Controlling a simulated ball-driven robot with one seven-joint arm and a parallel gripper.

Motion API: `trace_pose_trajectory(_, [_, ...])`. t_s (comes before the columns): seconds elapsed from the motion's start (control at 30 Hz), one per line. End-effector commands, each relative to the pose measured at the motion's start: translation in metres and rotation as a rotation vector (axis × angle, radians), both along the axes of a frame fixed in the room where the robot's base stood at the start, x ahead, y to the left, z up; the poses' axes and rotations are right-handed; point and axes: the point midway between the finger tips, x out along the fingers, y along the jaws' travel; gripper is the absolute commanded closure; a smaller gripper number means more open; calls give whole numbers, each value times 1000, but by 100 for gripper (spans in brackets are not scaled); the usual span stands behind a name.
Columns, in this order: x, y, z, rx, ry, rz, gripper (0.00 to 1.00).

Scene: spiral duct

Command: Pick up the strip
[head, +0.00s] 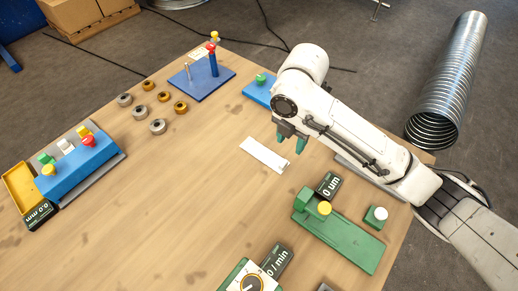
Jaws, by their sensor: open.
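The strip (262,153) is a thin white flat piece lying on the wooden table near the middle of the head view. It lies slanted, from upper left to lower right. My gripper (292,143) points down from the end of my white arm, just up and right of the strip's right end. Its greenish fingertips are apart and nothing shows between them. The gripper looks above the table; its exact height over the strip I cannot tell.
A green fixture (338,232) with a yellow knob stands at the lower right, beside a small display (328,186). A blue plate (203,81) with posts is at the back. Several metal rings (158,126) lie left of it. A blue block (80,163) with knobs is far left. The lower-left table is clear.

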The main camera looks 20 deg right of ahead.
Motion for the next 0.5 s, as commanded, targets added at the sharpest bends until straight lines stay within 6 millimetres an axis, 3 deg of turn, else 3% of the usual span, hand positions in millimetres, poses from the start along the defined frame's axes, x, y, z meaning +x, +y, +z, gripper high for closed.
trace_pose_trajectory(0.3, [0,0,-43,1,3,-2,52])
trace_pose_trajectory(0.5, [0,1,-56,-1,1,-1,52])
